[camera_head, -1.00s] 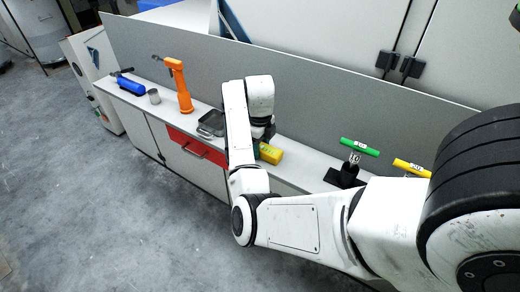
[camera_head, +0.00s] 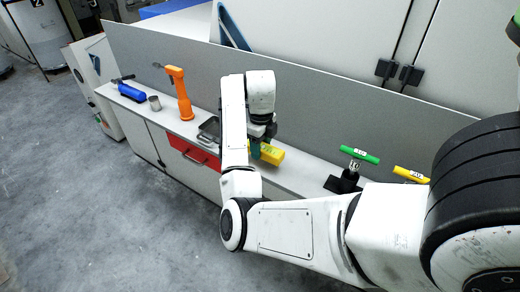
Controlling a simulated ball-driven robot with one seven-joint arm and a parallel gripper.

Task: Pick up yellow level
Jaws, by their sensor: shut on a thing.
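The yellow level (camera_head: 271,155) is a short yellow block at the middle of the bench. It is partly hidden by my arm. My gripper (camera_head: 260,143) is over its left part, shut on it. A teal patch shows beside the level at its left, and the fingertips are mostly hidden. I cannot tell clearly whether the level is clear of the bench top.
The grey bench (camera_head: 296,173) has an upright panel behind it. Left of my arm stand an orange tool (camera_head: 179,95), a grey cup (camera_head: 154,103), a blue tool (camera_head: 131,89) and a dark tray (camera_head: 209,131). A green-handled item (camera_head: 360,155) and a yellow-handled one (camera_head: 411,174) stand right.

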